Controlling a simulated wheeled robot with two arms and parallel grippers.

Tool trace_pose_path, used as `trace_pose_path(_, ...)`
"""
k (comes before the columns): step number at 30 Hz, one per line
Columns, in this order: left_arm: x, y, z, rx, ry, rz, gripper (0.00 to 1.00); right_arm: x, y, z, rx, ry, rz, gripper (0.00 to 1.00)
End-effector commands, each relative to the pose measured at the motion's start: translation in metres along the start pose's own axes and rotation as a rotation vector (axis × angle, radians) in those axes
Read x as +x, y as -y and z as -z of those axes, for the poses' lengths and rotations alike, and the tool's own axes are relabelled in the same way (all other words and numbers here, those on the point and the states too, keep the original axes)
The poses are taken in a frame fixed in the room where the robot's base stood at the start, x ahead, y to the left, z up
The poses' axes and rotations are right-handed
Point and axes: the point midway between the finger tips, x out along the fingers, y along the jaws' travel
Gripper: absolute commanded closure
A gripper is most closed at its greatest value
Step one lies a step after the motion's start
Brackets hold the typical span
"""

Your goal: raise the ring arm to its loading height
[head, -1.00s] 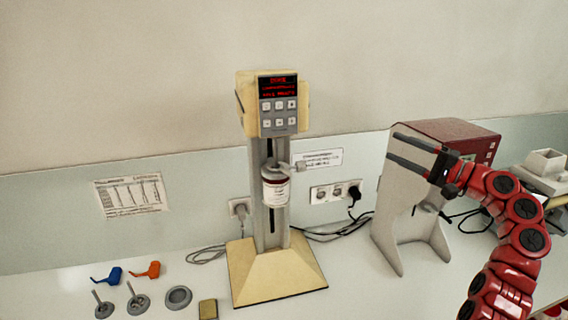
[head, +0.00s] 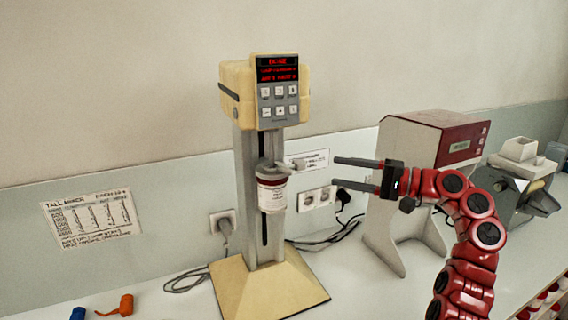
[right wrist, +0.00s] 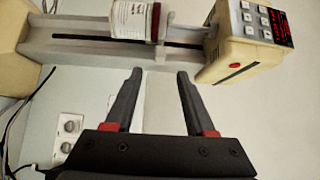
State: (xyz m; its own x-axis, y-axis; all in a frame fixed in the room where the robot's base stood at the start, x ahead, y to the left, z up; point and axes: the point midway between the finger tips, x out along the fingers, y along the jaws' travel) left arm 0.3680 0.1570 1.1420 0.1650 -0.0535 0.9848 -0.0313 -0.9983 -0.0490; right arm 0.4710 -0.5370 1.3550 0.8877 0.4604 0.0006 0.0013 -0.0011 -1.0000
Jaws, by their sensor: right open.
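The cream mill (head: 265,90) stands on the counter with a lit red display and buttons on its head. Its ring arm (head: 268,168) sits partway up the slotted column (head: 245,200) and holds a white jar (head: 272,194) with a dark red band. A small knob (head: 296,168) sticks out at the ring arm's right. My right gripper (head: 355,175) is open and empty, to the right of the jar and apart from it, fingers pointing left. In the right wrist view the open fingers (right wrist: 158,78) point at the column, with the jar (right wrist: 130,20) beyond them. My left gripper is out of view.
A grey and red machine (head: 425,150) stands right of the mill, behind my right arm. Wall sockets (head: 318,198) with cables are behind. A wall chart (head: 92,220) hangs at left. Blue (head: 78,313) and orange (head: 118,306) items lie at the front left.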

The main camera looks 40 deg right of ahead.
Motion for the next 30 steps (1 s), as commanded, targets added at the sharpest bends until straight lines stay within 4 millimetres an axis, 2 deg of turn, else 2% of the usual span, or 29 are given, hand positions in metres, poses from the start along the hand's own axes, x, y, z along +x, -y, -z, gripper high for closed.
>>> trace_pose_path(9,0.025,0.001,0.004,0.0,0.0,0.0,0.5,0.078,0.005,-0.001,0.002,0.004,0.002,0.45)
trace_pose_path(15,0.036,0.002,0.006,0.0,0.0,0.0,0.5,0.117,0.003,-0.001,0.003,0.003,0.0,0.45)
trace_pose_path(21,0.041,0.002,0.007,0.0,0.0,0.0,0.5,0.138,0.001,0.0,0.002,0.0,0.001,0.45)
trace_pose_path(30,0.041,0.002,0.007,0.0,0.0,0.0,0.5,0.142,0.0,0.0,0.001,0.0,0.0,0.45)
